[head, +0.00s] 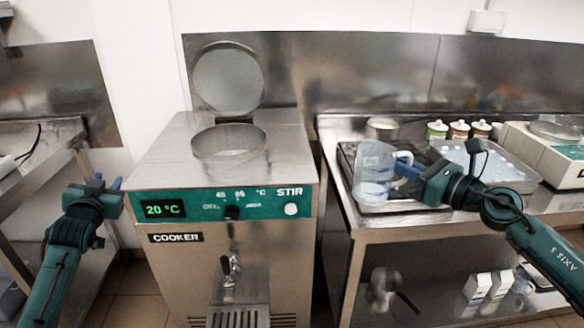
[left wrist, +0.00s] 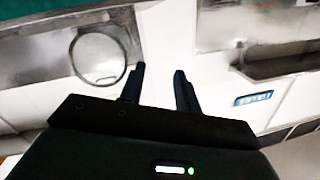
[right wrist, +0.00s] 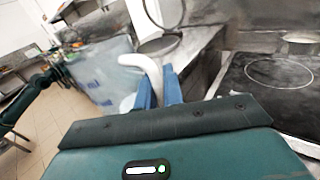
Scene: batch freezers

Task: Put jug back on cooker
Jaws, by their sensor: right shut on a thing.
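The clear jug (head: 373,172) is at the front left edge of the right-hand counter, roughly upright. I cannot tell whether it touches the surface below. My right gripper (head: 405,168) is shut on its pale handle, which shows between the fingers in the right wrist view (right wrist: 140,66). The cooker (head: 160,158) stands left of the jug, with its round lid (head: 228,78) raised and its round opening (head: 229,143) uncovered. Its display reads 20 °C. My left gripper (head: 108,186) is open and empty, left of the cooker.
A dark hob-like plate (head: 348,152) lies behind the jug. A clear-lidded tray (head: 490,165), several small jars (head: 458,130) and a white scale-like machine (head: 540,155) stand on the right counter. A narrow gap separates the cooker from this counter.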

